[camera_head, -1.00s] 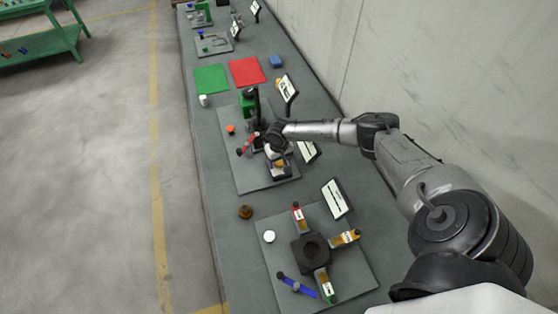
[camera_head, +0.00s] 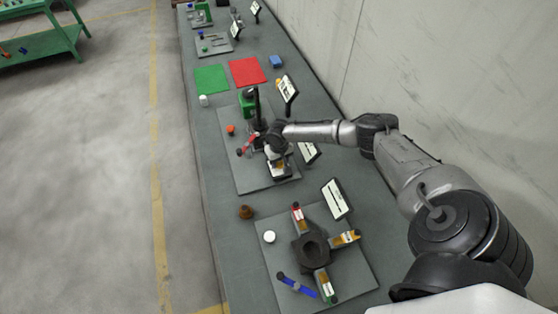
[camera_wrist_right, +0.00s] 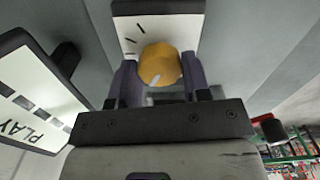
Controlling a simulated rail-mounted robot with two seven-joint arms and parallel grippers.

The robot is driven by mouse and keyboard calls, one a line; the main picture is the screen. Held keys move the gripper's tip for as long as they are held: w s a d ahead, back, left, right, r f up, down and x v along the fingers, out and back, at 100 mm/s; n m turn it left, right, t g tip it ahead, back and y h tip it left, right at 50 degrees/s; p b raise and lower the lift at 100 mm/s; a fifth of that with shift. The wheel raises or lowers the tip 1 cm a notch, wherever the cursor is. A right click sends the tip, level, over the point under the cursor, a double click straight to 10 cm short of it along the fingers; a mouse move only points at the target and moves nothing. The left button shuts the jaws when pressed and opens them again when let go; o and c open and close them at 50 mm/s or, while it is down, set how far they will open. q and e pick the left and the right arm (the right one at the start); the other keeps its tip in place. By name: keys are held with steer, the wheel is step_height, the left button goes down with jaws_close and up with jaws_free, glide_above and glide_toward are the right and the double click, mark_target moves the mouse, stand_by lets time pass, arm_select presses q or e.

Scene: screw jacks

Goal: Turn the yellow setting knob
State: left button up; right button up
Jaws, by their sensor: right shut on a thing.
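The yellow setting knob (camera_wrist_right: 159,64) shows in the right wrist view, with a pale mark on its face. It sits in front of a white dial plate (camera_wrist_right: 180,28) with black tick marks. My right gripper (camera_wrist_right: 153,80) has its two fingers on either side of the knob and is shut on it. In the head view my right gripper (camera_head: 279,158) is over the near right part of a grey base plate (camera_head: 243,181), and the knob is hard to make out there. My left gripper is not in view.
A sign (camera_wrist_right: 30,100) stands close beside the gripper in the right wrist view. In the head view a dark post (camera_head: 256,104), a green block (camera_head: 246,97) and a red handle (camera_head: 247,145) are near the gripper. Another fixture (camera_head: 311,249) stands nearer on the bench.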

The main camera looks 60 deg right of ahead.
steer(key=shift+n, duration=0.3)
steer(key=shift+n+p, duration=0.3)
steer(key=shift+n, duration=2.4)
steer(key=o, duration=0.8)
steer(key=shift+o, duration=0.6)
